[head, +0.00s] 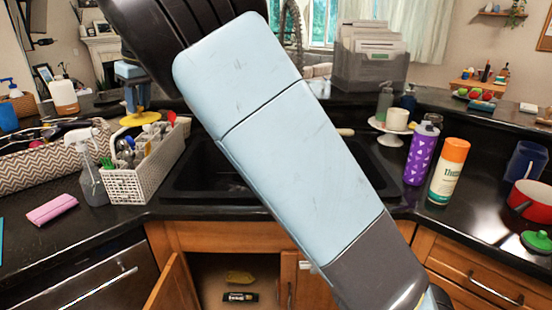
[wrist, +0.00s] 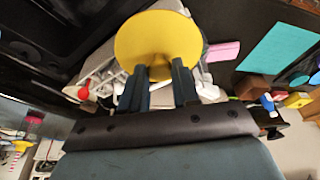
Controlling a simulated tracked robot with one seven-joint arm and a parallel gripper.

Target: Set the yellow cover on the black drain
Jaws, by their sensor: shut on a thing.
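The yellow cover (head: 139,119) is a round disc held above the left counter, beside the sink and over the cutlery basket area. It also shows large in the wrist view (wrist: 158,38). My gripper (head: 136,105) is shut on the cover; in the wrist view its two dark fingers (wrist: 160,84) meet the disc's near side. The black double sink (head: 205,178) lies to the right of the cover, partly hidden behind my arm. I cannot make out the black drain: the basin is dark and my arm covers much of it.
A white basket (head: 125,187) of utensils and a spray bottle (head: 88,178) stand left of the sink. A pink sponge (head: 51,209) lies on the counter. A purple bottle (head: 421,153) and an orange-capped can (head: 449,171) stand to the right. A cabinet door (head: 173,288) is open below.

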